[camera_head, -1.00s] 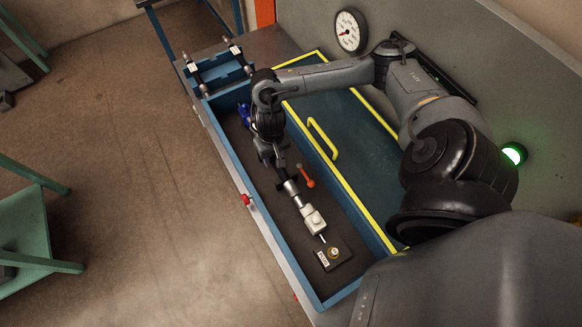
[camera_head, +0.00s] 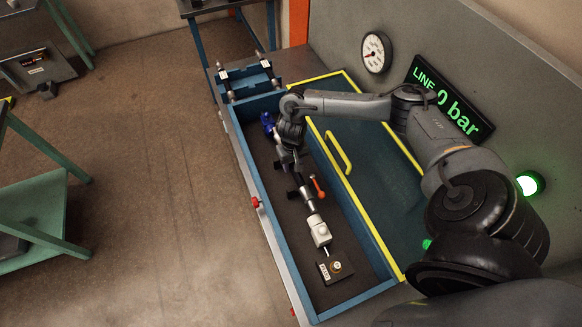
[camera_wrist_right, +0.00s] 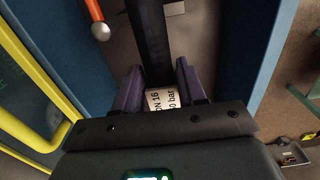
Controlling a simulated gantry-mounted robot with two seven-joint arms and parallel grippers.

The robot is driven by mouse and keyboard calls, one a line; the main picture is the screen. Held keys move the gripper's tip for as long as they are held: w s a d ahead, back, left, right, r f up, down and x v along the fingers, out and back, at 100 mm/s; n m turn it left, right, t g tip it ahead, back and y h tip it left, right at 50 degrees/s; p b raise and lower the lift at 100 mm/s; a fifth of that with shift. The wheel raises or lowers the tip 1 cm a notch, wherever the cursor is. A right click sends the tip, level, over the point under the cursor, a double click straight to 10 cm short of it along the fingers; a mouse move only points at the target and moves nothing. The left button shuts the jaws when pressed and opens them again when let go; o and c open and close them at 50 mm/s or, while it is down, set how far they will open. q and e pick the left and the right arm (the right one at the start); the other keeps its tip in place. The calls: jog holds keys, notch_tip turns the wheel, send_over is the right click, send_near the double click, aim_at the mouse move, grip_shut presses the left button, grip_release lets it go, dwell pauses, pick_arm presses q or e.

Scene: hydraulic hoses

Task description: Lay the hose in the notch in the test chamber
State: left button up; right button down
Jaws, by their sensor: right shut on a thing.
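The test chamber (camera_head: 362,290) is a long blue-walled trough with a dark floor. My right gripper (camera_head: 293,166) is down inside it, between its long walls. In the right wrist view the right gripper (camera_wrist_right: 158,82) is shut on the black hose (camera_wrist_right: 152,40), at a white label with printed text. The hose runs away from the fingers along the chamber. In the head view the arm hides most of the hose. A silver end fitting (camera_head: 309,202) is in line with the gripper, close to a white block (camera_head: 319,231). I cannot make out the notch clearly. My left gripper is not in view.
An orange-handled lever (camera_head: 318,187) stands beside the hose line. A yellow-edged lid (camera_head: 375,185) lies open on the right. A blue rack (camera_head: 248,82) stands at the far end.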

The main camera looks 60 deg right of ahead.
jog(key=shift+w+d+f, duration=0.65)
jog(key=shift+w+d, duration=0.1)
jog(key=shift+d, duration=0.05)
jog(key=shift+f, duration=1.95)
jog(key=shift+f, duration=0.15)
jog(key=shift+f, duration=0.35)
jog(key=shift+f, duration=0.1)
jog(key=c, duration=0.6)
grip_release()
jog(key=shift+c, duration=0.2)
